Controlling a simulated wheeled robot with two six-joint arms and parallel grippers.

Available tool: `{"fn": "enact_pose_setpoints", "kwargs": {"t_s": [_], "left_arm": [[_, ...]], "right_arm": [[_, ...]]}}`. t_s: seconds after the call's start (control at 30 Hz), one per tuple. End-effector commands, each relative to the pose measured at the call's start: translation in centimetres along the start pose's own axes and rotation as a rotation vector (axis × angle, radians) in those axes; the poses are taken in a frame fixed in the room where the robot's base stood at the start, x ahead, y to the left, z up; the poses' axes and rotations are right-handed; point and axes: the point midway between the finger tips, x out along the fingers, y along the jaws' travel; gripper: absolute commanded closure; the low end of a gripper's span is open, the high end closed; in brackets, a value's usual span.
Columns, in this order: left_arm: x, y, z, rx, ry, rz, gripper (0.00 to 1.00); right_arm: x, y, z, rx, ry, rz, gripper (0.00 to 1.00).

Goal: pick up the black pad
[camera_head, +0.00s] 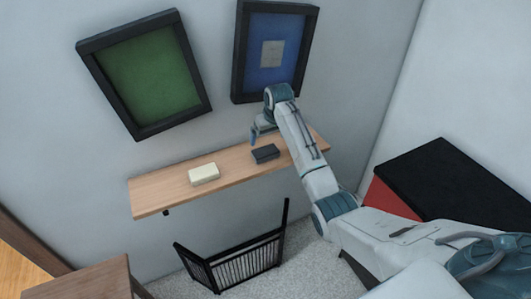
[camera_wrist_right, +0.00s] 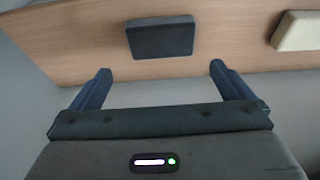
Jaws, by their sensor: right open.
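The black pad (camera_head: 265,153) is a small dark block lying flat on a wooden wall shelf (camera_head: 150,196). In the right wrist view the pad (camera_wrist_right: 160,38) lies on the shelf (camera_wrist_right: 85,50), beyond the fingertips and roughly centred between them. My right gripper (camera_wrist_right: 160,72) is open and empty, its two blue fingers apart and not touching the pad. In the head view the right gripper (camera_head: 254,136) is beside the pad, partly hidden by its own wrist. My left gripper is not in view.
A cream block (camera_head: 204,174) lies on the shelf left of the pad; it also shows in the wrist view (camera_wrist_right: 297,31). Two framed pictures, green (camera_head: 150,80) and blue (camera_head: 272,50), hang above. A black rack (camera_head: 235,262) stands below. A black-topped red cabinet (camera_head: 450,180) stands right.

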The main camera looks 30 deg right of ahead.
Motion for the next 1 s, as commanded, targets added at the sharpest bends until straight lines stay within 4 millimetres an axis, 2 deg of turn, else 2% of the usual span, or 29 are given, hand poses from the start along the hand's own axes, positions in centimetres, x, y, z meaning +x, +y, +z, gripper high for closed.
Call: {"fn": "enact_pose_setpoints", "kwargs": {"t_s": [0.13,0.37,0.5,0.6,0.77,0.97,1.0], "left_arm": [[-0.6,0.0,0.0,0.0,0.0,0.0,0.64],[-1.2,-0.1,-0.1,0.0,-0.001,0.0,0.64],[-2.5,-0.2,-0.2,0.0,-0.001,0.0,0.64],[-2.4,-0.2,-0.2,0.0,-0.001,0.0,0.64],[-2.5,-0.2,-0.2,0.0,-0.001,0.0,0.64],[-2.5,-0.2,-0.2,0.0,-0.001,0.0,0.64],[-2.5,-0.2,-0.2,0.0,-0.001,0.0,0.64]], "right_arm": [[2.2,-0.1,0.0,0.0,-0.002,-0.001,0.0],[3.9,-0.1,0.2,0.001,-0.001,-0.001,0.0],[6.0,-0.3,0.8,0.001,-0.005,-0.001,0.0],[7.4,-0.3,0.8,0.0,-0.001,-0.001,0.0],[8.4,-0.3,0.8,0.0,0.0,0.0,0.0],[8.5,-0.3,0.8,0.0,0.0,0.0,0.0],[8.5,-0.3,0.8,0.0,0.001,0.0,0.04]]}}
